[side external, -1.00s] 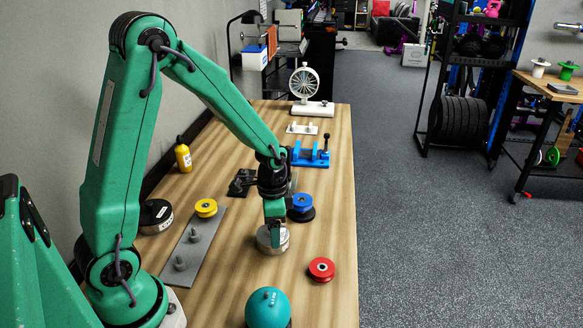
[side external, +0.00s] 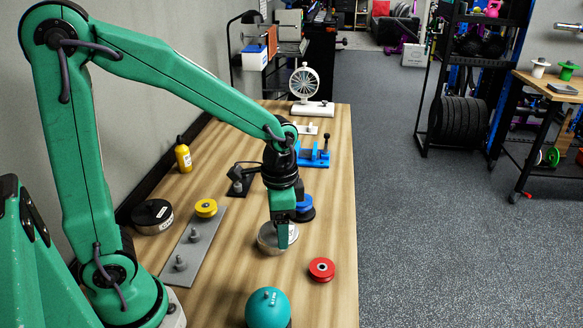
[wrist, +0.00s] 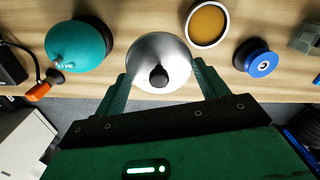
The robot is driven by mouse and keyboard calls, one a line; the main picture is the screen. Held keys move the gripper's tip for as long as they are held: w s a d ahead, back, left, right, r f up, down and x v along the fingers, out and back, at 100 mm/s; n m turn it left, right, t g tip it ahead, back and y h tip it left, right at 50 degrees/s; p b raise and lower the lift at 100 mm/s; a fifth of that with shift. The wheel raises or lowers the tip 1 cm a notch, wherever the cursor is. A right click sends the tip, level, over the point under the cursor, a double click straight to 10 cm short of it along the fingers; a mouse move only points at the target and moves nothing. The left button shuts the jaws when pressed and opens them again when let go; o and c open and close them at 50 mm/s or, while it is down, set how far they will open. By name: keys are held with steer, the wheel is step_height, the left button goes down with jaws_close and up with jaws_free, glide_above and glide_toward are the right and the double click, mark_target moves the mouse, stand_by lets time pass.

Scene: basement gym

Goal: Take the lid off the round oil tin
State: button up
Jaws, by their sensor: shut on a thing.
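The silver lid (wrist: 158,52) with a black knob is between the two fingers of my gripper (wrist: 161,82) in the wrist view, which is shut on it. The round oil tin (wrist: 207,22) stands on the table beyond the lid, its top uncovered, with amber oil inside a pale rim. In the side view the tin (side external: 267,244) is just left of my gripper (side external: 283,236), partly hidden by the fingers. A sliver of the lid (side external: 294,234) shows right of the fingers. The lid's underside is hidden.
A teal ball (side external: 267,307) stands at the near end, a red spool (side external: 321,268) lies to the right, and a blue spool (side external: 304,207) stands just behind my gripper. A grey plate with pegs (side external: 192,243) lies left. The table's right edge is close.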

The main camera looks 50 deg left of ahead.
steer(key=shift+s+d+r, duration=0.3)
steer(key=shift+d+r, duration=0.1)
steer(key=shift+d, duration=0.2)
steer(key=shift+s+d+r, duration=0.25)
steer(key=shift+d+r, duration=0.15)
steer(key=shift+d, duration=0.2)
steer(key=shift+a+f, duration=0.1)
steer(key=shift+a, duration=0.05)
steer(key=shift+s+a+f+n, duration=0.25)
steer(key=shift+a+n, duration=0.2)
steer(key=shift+n, duration=0.15)
steer(key=s+a+f+n, duration=0.3)
steer(key=a+n, duration=0.2)
steer(key=n, duration=0.3)
glide_above(251, 272)
steer(key=shift+f, duration=3)
steer(key=shift+f, duration=0.15)
steer(key=shift+f, duration=1.9)
steer(key=shift+f, duration=0.15)
